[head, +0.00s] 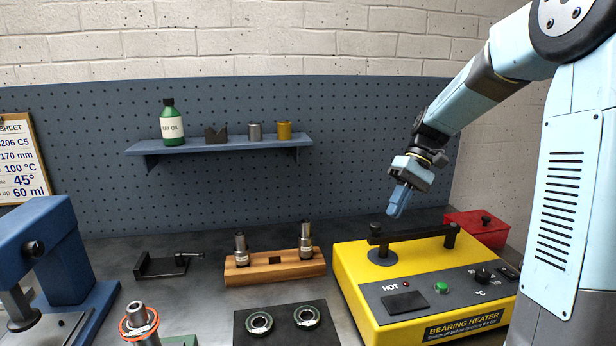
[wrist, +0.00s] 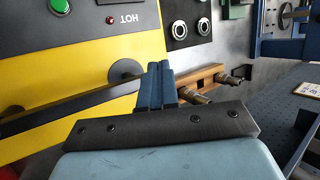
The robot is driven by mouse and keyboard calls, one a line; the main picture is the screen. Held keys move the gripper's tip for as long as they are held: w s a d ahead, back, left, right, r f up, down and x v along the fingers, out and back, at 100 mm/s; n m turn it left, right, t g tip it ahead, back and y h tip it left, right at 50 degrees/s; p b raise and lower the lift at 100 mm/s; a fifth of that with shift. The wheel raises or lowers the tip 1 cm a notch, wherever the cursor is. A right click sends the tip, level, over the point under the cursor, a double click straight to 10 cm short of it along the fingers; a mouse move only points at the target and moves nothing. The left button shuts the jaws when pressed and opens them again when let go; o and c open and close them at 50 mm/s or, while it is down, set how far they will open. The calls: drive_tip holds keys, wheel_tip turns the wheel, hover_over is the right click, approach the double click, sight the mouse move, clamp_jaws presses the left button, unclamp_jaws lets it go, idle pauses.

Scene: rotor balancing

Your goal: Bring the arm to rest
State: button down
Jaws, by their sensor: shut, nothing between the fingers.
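My gripper (head: 398,205) is in the air above the yellow bearing heater (head: 353,262), close to the back left of its black handle bar. Its blue fingers are together with nothing between them. In the wrist view my gripper (wrist: 158,68) shows the two fingers side by side, shut and empty, with the heater's black bar (wrist: 70,102) behind them. My arm comes in from the upper right and is bent, with the gripper pointing down. I cannot tell exactly how high the fingertips are above the heater.
A wooden block (head: 275,268) with two metal tools stands left of the heater. Two bearings lie on a black mat (head: 285,338). A blue press (head: 60,250) stands at left, a red box (head: 470,226) behind the heater. A shelf (head: 220,145) holds a green oil bottle (head: 172,125).

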drive_tip(key=s+d+r+m+t+h, duration=0.1)
drive_tip(key=s+t+h, duration=0.1)
drive_tip(key=s, duration=0.5)
drive_tip(key=s+d+r+m+t+h, duration=0.1)
drive_tip(key=s+r+t, duration=0.1)
drive_tip(key=s+t, duration=0.2)
drive_tip(key=s+d+r+m+t+h, duration=0.1)
drive_tip(key=s+t, duration=0.3)
drive_tip(key=s, duration=0.7)
drive_tip(key=shift+r+h, duration=0.65)
drive_tip(key=shift+h, duration=0.15)
